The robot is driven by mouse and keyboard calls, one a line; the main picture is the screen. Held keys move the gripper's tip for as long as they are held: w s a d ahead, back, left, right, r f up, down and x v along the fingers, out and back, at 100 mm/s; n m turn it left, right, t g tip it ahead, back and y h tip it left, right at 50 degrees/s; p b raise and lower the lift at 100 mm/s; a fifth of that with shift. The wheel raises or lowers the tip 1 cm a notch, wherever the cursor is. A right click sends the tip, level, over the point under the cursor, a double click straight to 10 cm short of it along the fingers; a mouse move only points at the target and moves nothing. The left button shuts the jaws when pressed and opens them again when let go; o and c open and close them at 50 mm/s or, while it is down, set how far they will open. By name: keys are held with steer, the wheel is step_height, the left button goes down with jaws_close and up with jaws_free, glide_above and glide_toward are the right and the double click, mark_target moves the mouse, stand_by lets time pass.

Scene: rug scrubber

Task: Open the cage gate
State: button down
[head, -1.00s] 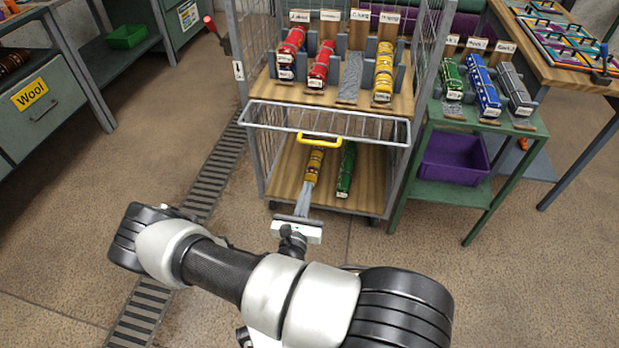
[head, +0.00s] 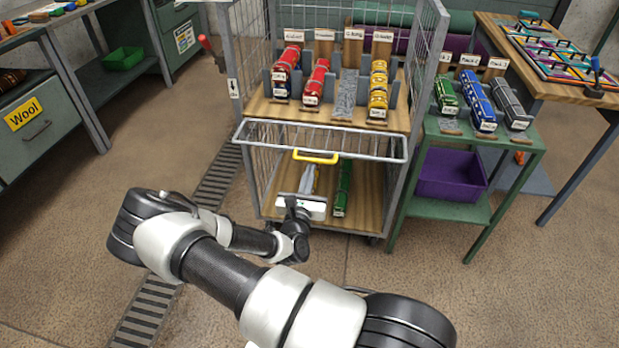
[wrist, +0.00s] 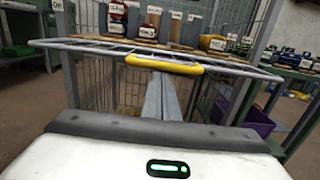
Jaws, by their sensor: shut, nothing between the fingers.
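The cage gate (head: 365,146) is a grey wire panel on the front of the wheeled cage (head: 404,190). It lies nearly flat at mid-height, its front edge towards me. The yellow handle (head: 316,157) sits in the middle of that edge; the wrist view shows it in the upper middle (wrist: 164,65). My gripper (head: 308,170) is shut and empty. Its fingers (wrist: 163,92) point into the cage, below the handle in the wrist view. I cannot tell whether they touch it or the gate. The gripper hides part of the lower shelf.
The cage's upper shelf holds red and yellow rolls (head: 378,92). A green roll (head: 343,185) lies on the lower shelf (head: 369,205). A green side table (head: 455,195) with rolls and a purple bin (head: 452,174) stands close on the right. Floor in front is open.

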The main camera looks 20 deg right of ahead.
steer(key=shift+r, duration=0.1)
step_height(320, 180, up, 6)
steer(key=g+p, duration=0.1)
steer(key=p, duration=1)
steer(key=shift+w+y, duration=0.15)
steer(key=shift+y, duration=0.15)
